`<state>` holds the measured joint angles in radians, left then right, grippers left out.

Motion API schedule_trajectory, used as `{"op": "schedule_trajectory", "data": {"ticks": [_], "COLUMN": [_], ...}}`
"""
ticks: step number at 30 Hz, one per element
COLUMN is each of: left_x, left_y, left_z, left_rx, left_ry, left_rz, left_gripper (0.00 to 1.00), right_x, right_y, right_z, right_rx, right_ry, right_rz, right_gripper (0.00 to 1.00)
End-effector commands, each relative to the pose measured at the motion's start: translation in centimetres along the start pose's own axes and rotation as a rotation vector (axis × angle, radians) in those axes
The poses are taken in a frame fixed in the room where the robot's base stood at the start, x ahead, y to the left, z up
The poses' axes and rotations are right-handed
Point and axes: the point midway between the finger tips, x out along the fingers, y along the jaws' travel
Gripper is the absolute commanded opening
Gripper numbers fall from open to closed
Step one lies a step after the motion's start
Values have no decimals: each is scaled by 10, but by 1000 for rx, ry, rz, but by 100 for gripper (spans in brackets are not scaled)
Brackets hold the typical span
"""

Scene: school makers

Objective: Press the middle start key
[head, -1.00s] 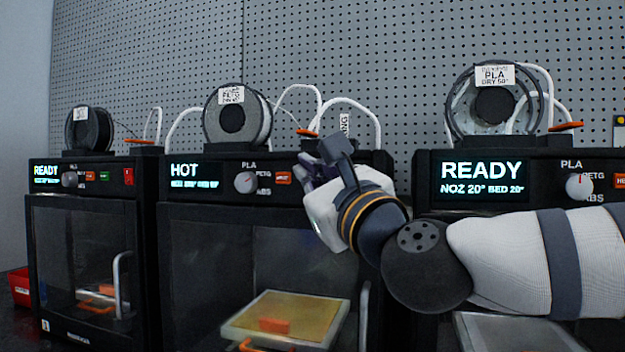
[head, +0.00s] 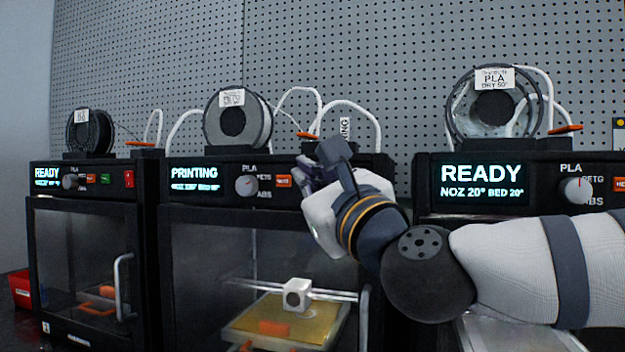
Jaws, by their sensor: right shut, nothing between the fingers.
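The middle printer (head: 215,250) has a display (head: 195,179) that reads PRINTING. Beside the display are a round material knob (head: 246,187) and an orange key (head: 284,181). My right gripper (head: 306,172) is shut and empty in front of the right part of this printer's control panel. The gripper and wrist hide that part of the panel, so the middle start key is not visible, and I cannot tell whether the fingertips touch it. Behind the door, a white print head (head: 297,294) sits on a rail above the yellow bed (head: 270,318). My left gripper is not in view.
The left printer (head: 90,255) and the right printer (head: 437,170) both show READY. Filament spools (head: 233,123) stand on top of the printers. A pegboard wall (head: 400,60) is behind. A red bin (head: 20,289) is at the far left.

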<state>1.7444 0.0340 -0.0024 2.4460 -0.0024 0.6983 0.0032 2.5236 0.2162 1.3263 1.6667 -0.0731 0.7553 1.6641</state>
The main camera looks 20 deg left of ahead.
Motion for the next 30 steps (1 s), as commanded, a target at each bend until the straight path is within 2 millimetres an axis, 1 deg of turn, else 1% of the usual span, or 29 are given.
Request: {"op": "schedule_trajectory", "data": {"ticks": [5,8,12,19,23,30], "left_x": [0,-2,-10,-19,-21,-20], "left_y": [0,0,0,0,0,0], "left_z": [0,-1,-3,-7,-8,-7], "left_rx": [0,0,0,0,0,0], "left_ry": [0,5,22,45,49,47], "left_rz": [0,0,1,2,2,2], "left_gripper": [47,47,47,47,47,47], "right_x": [0,-4,-16,-36,-42,-42], "right_y": [0,3,12,26,30,31], "right_z": [0,4,16,30,32,30], "right_rx": [0,-1,-1,-2,-1,1], "right_ry": [1,-1,-4,-4,-1,1], "right_rz": [-1,1,1,0,-1,-1], "right_gripper": [0,0,0,0,0,0]}}
